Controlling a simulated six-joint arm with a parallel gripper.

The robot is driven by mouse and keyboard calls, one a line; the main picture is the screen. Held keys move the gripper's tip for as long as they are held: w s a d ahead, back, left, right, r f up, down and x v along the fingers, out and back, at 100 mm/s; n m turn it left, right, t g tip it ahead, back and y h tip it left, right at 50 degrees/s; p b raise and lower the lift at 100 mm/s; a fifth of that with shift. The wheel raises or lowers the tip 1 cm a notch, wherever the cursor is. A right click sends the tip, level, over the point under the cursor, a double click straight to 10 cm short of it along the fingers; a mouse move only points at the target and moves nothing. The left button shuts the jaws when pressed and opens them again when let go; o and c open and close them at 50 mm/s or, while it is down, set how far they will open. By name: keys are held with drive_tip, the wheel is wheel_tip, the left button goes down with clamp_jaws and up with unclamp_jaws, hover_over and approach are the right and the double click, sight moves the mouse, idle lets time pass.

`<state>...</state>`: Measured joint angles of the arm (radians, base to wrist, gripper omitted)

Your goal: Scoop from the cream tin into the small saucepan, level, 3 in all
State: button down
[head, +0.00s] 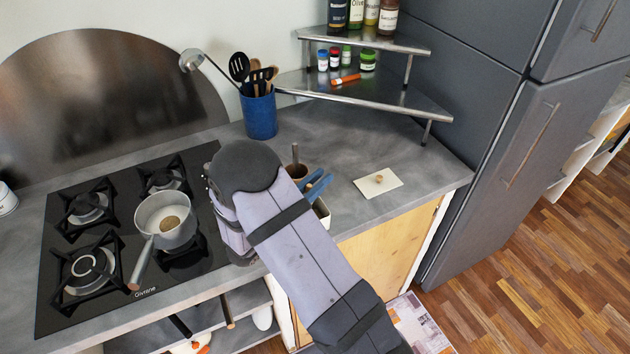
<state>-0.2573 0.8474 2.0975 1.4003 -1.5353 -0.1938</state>
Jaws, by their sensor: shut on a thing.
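The small saucepan (166,222) stands on the hob, its handle toward the front, with a small tan heap inside. A pale, cream-rimmed box (322,213), seemingly the cream tin, shows only at its right edge beside my arm; its contents are hidden. My gripper (318,185) shows only as blue finger parts just above that box, at the arm's right side. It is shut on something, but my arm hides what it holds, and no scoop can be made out. A cream square lid with a round knob (379,181) lies on the counter to the right.
A brown cup with an upright rod (296,170) stands just behind the gripper. A blue utensil crock (260,115) is at the back. A metal corner shelf (365,92) holds jars and bottles. The counter around the lid is clear.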

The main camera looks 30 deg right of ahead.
drive_tip(key=shift+d, duration=1.15)
wheel_tip(320, 180, up, 6)
drive_tip(key=p, duration=0.4)
drive_tip(key=shift+p, duration=0.4)
idle(0.5)
